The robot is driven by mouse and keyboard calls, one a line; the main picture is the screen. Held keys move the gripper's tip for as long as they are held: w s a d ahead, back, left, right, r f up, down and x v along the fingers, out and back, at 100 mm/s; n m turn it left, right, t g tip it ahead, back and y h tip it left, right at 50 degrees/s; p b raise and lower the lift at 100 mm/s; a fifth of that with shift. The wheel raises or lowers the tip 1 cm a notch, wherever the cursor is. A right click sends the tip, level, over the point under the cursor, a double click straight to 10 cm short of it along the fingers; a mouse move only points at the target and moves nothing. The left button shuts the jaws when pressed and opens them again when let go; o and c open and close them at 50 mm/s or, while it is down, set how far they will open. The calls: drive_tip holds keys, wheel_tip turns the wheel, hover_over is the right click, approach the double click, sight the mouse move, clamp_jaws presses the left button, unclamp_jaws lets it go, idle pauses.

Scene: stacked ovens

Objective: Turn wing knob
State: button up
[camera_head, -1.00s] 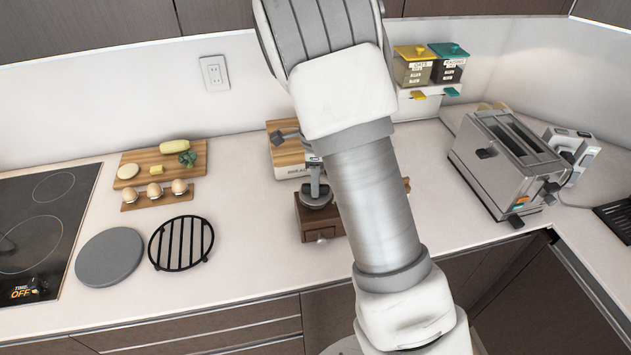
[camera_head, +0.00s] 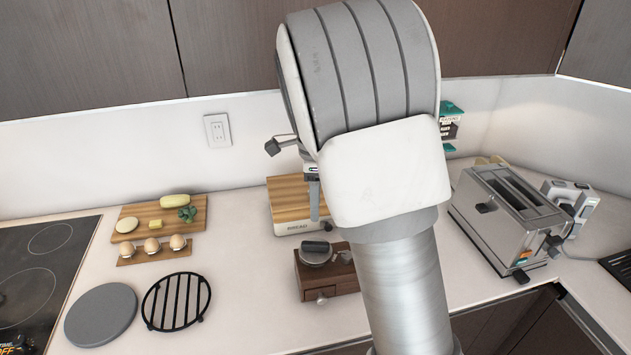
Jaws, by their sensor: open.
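My arm crosses the right half of the picture and hides part of the counter and back wall. Part of my gripper (camera_head: 293,180) shows past the left edge of the arm, above the counter. It is open, and I see nothing held between its fingers. I cannot make out a wing knob in this view, and the stacked ovens are not visible.
A toaster (camera_head: 495,225) stands at the right. A wooden-topped block (camera_head: 288,195) stands behind the small box. A black round rack (camera_head: 176,302), a grey disc (camera_head: 101,314) and a food board (camera_head: 148,213) lie left. The cooktop (camera_head: 30,270) is at far left.

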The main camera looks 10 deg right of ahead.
wheel_tip(320, 180, up, 6)
drive_tip(key=shift+f, duration=0.15)
idle(0.3)
drive_tip(key=s+r+n+t, duration=0.2)
drive_tip(key=s+n, duration=0.8)
drive_tip(key=s, duration=0.2)
drive_tip(key=s+r+n+t, duration=0.2)
drive_tip(key=s+n+t, duration=0.1)
drive_tip(key=s+n, duration=0.8)
drive_tip(key=shift+s+d+t+b, duration=0.2)
drive_tip(key=shift+s+t+b, duration=0.15)
drive_tip(key=shift+s, duration=0.7)
drive_tip(key=shift+r, duration=0.1)
